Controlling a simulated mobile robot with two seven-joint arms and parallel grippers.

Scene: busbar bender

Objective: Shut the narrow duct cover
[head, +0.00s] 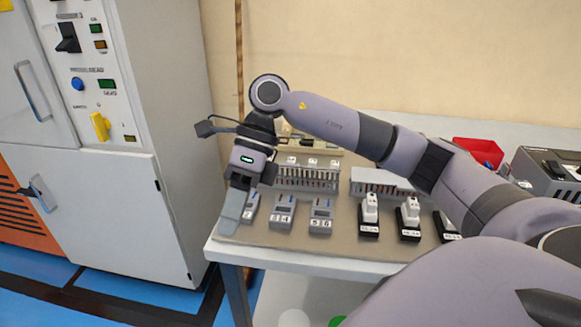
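My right gripper (241,184) points down over the table's left edge, with its arm reaching in from the right. A light grey flat strip (232,212) shows just below its dark fingers, tilted and end down. I cannot tell whether the fingers are shut on it or whether it is the duct cover. A slotted duct (307,180) with its slots showing stands to the right of the gripper. A second slotted duct (381,187) with a light grey top stands further right, partly behind my arm. My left gripper is not in view.
The table (300,246) carries grey numbered modules (320,216) and black-and-white switch blocks (369,214) in front of the ducts. A red bin (478,151) stands at the back right. A white machine cabinet (110,190) stands left, with a gap before the table.

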